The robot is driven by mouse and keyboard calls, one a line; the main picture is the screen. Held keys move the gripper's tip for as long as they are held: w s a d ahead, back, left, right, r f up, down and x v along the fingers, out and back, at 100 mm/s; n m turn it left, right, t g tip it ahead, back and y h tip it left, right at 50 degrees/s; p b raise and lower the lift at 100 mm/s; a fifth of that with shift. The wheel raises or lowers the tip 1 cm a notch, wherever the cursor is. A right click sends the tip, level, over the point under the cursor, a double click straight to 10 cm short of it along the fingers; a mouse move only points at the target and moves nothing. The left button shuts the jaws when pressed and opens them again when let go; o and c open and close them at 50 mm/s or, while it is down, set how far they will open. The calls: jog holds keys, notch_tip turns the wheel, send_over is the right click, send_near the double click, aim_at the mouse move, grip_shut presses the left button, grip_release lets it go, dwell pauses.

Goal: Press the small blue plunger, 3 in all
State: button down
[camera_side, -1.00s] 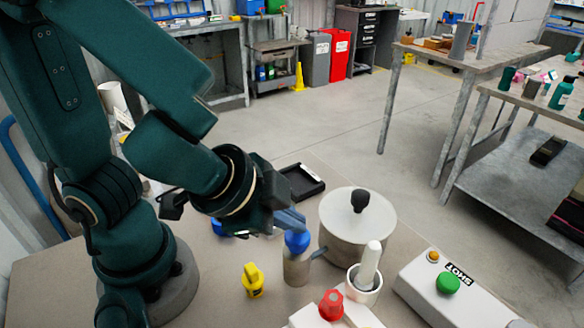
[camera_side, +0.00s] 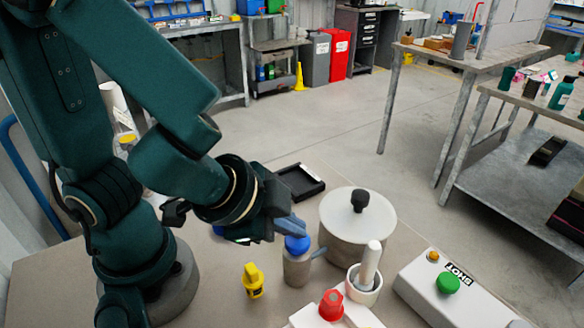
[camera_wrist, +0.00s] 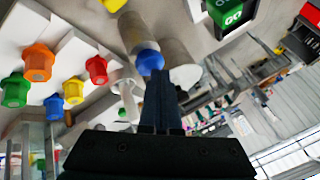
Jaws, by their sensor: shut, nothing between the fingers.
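The small blue plunger (camera_side: 297,245) tops a short grey cylinder (camera_side: 297,270) with a side spout, standing on the bench. It also shows in the wrist view (camera_wrist: 149,63), just beyond the fingertips. My gripper (camera_side: 297,226) is shut and empty, its fingers slanting down onto the plunger's top. The fingertips appear to touch the plunger and hide part of its top. In the wrist view my gripper (camera_wrist: 160,75) shows its fingers closed together.
A white drum with a black knob (camera_side: 358,200) stands close at the right. A white mortar (camera_side: 363,293) with a pestle (camera_side: 370,262), a red knob (camera_side: 331,305), a yellow piece (camera_side: 252,281) and a box with a green button (camera_side: 447,283) are nearby. A black tray (camera_side: 300,182) lies behind.

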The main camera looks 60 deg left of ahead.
aim_at(292, 241)
jog(key=shift+f, duration=0.25)
dwell(0.4)
jog(key=shift+r, duration=1.4)
jog(key=shift+r, duration=2.5)
notch_tip(292, 241, up, 4)
jog(key=shift+f, duration=0.1)
dwell(0.4)
